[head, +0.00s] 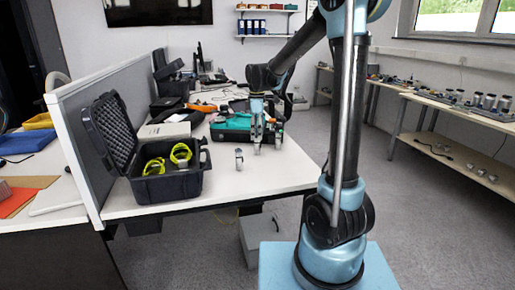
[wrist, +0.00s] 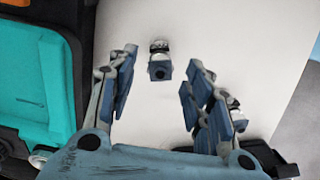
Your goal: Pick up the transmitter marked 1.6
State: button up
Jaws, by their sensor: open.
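My gripper (head: 267,138) is open above the white table, with its fingers pointing down near the green case. In the wrist view my gripper (wrist: 160,82) has its fingers spread with nothing held between them. A small grey and dark transmitter (wrist: 159,62) stands on the table, seen between the fingertips and a little beyond them. A second small grey piece (wrist: 236,112) is partly hidden behind the right finger. In the head view a small silver transmitter (head: 239,158) stands on the table to the left of my gripper. No 1.6 marking is readable in either view.
An open black case (head: 165,188) with yellow-green rings stands at the left of the table. The table's front right is clear.

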aim_at(257, 145)
jog(key=shift+f, duration=3.4)
jog(key=shift+c, duration=0.2)
grip_shut()
